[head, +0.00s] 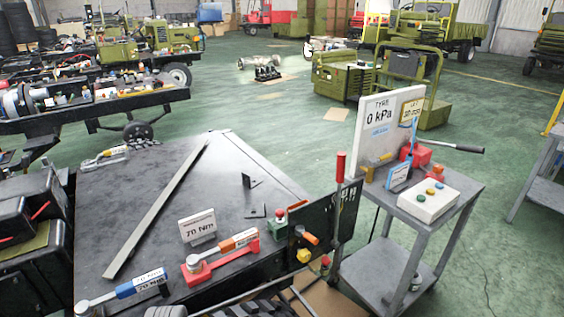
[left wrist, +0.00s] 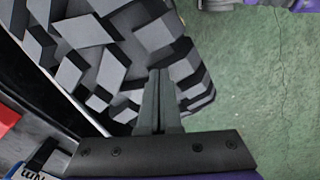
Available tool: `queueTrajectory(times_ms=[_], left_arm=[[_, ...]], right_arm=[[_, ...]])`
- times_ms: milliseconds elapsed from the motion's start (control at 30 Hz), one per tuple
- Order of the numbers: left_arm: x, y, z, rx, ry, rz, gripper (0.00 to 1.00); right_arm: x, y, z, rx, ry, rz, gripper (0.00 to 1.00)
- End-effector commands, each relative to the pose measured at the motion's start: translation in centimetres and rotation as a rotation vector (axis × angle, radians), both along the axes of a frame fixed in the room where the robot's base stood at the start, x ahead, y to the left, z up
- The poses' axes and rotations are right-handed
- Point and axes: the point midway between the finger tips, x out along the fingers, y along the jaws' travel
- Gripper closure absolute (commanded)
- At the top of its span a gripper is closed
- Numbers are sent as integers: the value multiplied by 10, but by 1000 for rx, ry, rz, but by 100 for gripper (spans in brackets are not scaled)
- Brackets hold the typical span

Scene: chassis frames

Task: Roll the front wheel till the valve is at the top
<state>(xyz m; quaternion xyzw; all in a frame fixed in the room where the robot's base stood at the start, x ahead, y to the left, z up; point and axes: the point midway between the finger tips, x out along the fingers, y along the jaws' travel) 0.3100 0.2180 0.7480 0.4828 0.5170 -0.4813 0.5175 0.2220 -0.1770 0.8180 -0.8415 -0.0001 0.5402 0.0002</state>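The wheel's black tyre (head: 258,308) shows only as a strip of chunky tread at the bottom edge of the head view. In the left wrist view the tyre (left wrist: 110,45) fills the upper left and centre, with large grey tread blocks. My left gripper (left wrist: 160,78) has its two fingers together, with nothing seen between them. Its tips lie over the tread at the tyre's lower edge; I cannot tell whether they touch it. The valve does not show in either view. My right gripper is not in view.
A dark bench (head: 150,215) bears torque wrenches, a long bar (head: 160,205) and a "70 Nm" sign (head: 198,226). A grey trolley (head: 375,265) at right carries a tyre gauge board (head: 384,125) and a button box (head: 428,200).

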Motion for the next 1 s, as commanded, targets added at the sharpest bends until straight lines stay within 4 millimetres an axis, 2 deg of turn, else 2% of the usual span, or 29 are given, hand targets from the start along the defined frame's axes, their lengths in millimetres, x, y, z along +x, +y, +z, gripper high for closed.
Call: queueTrajectory(times_ms=[467, 1000], left_arm=[[-1, -2, -1, -5, 1, -2, 100], [0, -1, 42, -2, -1, 0, 100]], right_arm=[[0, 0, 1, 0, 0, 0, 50], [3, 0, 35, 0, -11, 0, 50]])
